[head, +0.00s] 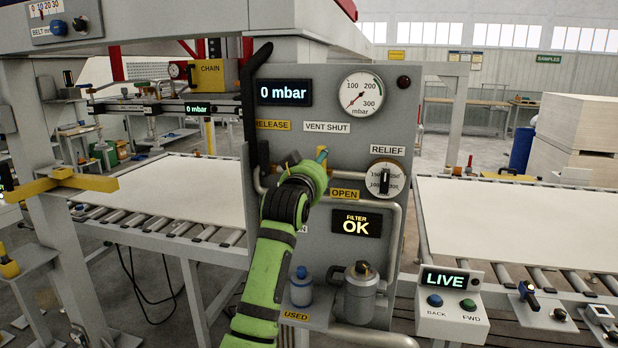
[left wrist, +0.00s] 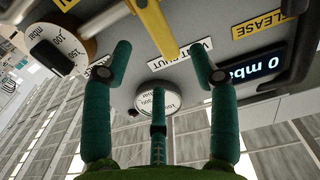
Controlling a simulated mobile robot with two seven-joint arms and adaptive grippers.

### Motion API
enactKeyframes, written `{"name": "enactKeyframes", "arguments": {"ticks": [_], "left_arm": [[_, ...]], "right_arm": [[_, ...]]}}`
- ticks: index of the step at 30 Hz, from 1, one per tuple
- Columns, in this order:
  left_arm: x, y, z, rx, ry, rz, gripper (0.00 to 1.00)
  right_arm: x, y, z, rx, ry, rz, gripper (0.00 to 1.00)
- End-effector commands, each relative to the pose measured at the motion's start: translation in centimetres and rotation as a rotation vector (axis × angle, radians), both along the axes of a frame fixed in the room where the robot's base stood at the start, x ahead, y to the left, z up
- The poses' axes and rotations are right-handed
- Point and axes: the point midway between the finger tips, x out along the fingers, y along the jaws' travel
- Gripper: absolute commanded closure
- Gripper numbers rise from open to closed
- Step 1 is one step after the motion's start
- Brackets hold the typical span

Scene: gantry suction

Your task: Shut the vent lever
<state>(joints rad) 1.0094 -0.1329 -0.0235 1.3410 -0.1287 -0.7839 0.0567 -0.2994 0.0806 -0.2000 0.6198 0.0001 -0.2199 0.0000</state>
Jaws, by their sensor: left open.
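The grey control panel (head: 335,140) stands in front of me, with a VENT SHUT label (head: 327,127) near its middle and a yellow OPEN tag (head: 345,194) lower down. My left gripper (head: 318,160) is in front of the panel between these labels and hides most of what is behind it. In the left wrist view, my left gripper (left wrist: 160,60) is open. A yellow bar (left wrist: 154,28), probably the vent lever, shows between its fingertips with gaps on both sides. Its end appears beside the VENT SHUT label (left wrist: 182,54). I cannot tell its exact setting or depth. My right gripper is out of view.
A black curved bar (head: 251,105) runs down the panel's left edge by the RELEASE tag (head: 272,125). The relief dial (head: 385,178) is right of my gripper. The display (head: 284,92) reads 0 mbar. Canisters (head: 361,295) stand below. Roller conveyors with pale boards flank the panel.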

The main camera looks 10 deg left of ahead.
Motion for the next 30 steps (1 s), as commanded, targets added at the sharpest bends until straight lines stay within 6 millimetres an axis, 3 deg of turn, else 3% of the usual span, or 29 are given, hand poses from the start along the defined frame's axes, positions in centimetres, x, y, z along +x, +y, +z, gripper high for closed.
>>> {"name": "enactKeyframes", "arguments": {"ticks": [6, 13, 27, 30], "left_arm": [[-3.5, 0.1, -0.1, -0.003, 0.0, -0.001, 0.41], [-6.1, 0.2, -0.1, -0.002, 0.001, -0.001, 0.41], [-6.8, 0.2, -0.2, -0.002, 0.003, -0.001, 0.41], [-6.4, 0.2, -1.7, 0.003, 0.026, -0.001, 0.41]], "right_arm": [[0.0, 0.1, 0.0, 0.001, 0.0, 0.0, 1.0], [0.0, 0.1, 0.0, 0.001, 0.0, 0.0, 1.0], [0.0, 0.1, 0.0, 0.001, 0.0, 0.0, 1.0], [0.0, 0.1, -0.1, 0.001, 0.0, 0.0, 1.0]]}}
